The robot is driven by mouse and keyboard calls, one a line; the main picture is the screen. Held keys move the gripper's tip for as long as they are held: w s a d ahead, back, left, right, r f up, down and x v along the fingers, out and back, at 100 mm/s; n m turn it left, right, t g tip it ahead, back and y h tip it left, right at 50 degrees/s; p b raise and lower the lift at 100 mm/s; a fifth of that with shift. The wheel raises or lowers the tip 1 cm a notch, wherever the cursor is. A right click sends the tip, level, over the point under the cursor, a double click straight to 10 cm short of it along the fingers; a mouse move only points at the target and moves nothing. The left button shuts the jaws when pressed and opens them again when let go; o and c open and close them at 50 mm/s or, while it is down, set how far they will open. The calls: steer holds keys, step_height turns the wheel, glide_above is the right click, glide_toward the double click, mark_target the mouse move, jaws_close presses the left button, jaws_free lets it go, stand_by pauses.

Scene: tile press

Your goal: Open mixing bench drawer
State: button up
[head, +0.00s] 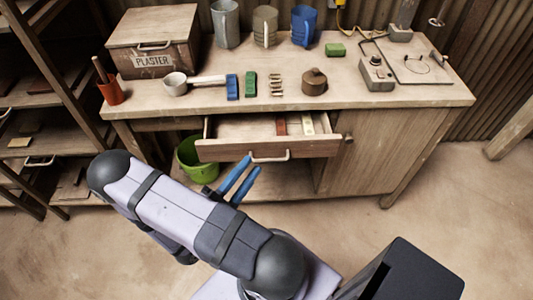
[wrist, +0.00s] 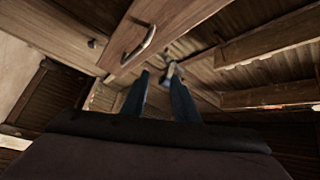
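The mixing bench (head: 420,140) has its wooden drawer (head: 225,149) pulled out, so that the inside shows from above. Its pale bar handle (head: 270,156) is on the drawer's front. My gripper (head: 252,166) has two blue fingers, which stand apart with nothing seen between them. It is just in front of the drawer front, left of and slightly below the handle in the head view. In the wrist view, the drawer front (wrist: 175,22) and handle (wrist: 139,46) lie beyond and to the left of my gripper (wrist: 159,80), clear of the fingers.
A red item (head: 281,125) and a pale strip (head: 308,124) lie in the drawer. A green bucket (head: 190,160) stands under the bench at left. A plaster box (head: 150,40), jugs and small items cover the bench top. Shelves stand at left; floor at right is clear.

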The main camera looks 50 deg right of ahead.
steer(key=f+m, duration=0.1)
steer(key=m, duration=0.1)
steer(key=f+m+g+y, duration=0.1)
steer(key=f+m, duration=0.1)
steer(key=m, duration=0.1)
steer(key=f+m+g, duration=0.1)
steer(key=f+m, duration=0.1)
steer(key=m, duration=0.1)
steer(key=shift+s, duration=0.2)
steer(key=d+p, duration=0.1)
steer(key=d, duration=0.6)
steer(key=shift+d+r, duration=0.15)
steer(key=shift+r, duration=0.3)
jaws_close()
stand_by(1.0)
